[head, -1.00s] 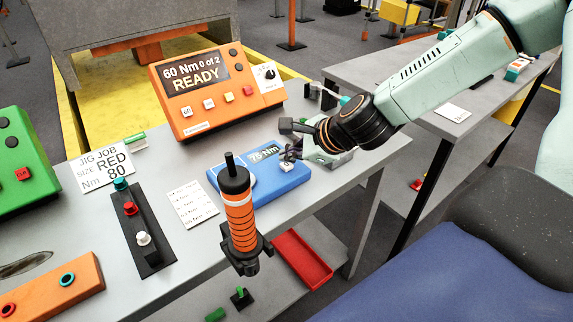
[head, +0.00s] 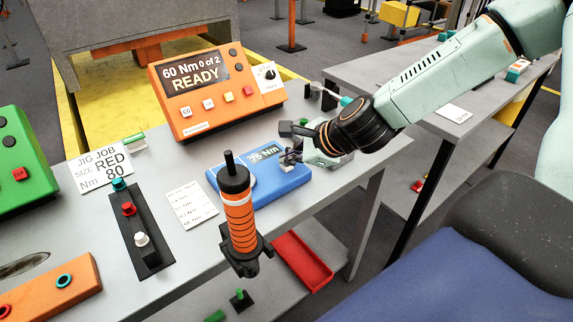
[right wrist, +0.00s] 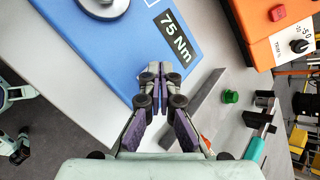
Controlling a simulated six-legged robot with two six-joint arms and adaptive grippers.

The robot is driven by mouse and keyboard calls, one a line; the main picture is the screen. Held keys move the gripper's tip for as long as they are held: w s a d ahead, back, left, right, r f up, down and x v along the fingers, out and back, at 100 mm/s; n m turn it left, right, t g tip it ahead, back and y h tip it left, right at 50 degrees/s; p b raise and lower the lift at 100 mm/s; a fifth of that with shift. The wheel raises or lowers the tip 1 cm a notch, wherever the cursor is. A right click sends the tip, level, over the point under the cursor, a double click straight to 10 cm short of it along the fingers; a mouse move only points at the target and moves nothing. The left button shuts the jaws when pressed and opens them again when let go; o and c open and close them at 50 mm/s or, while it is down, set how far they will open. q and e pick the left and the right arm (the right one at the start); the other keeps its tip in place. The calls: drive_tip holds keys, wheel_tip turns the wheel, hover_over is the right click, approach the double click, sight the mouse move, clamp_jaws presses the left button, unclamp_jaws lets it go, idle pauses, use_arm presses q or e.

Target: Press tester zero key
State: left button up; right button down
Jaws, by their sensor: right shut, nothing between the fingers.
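The blue tester (head: 270,188) lies on the grey bench, with a dark display reading 75 Nm (head: 264,153). It also shows in the right wrist view (right wrist: 105,50), with a round grey disc at its top edge. My right gripper (head: 288,158) is at the tester's right side, close to the display. In the right wrist view its shut, empty fingertips (right wrist: 158,72) overlap the blue face just below the display. I cannot tell whether they touch it. I cannot make out the zero key; the fingers may hide it. My left gripper is not in view.
An orange controller (head: 215,95) reading 60 Nm, 0 of 2, READY stands behind the tester. An orange-striped driver (head: 240,220) stands upright in front. A paper list (head: 190,204) and a black strip with coloured knobs (head: 138,230) lie left. A red tray (head: 303,262) is below.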

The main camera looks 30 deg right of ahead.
sight(290, 167)
drive_tip(key=shift+f, duration=0.3)
drive_tip(key=shift+r, duration=0.2)
idle(0.4)
drive_tip(key=shift+r+p, duration=0.6)
drive_tip(key=shift+r, duration=0.15)
drive_tip(key=shift+w, duration=0.1)
wheel_tip(290, 167, up, 5)
drive_tip(key=p, duration=0.5)
idle(0.3)
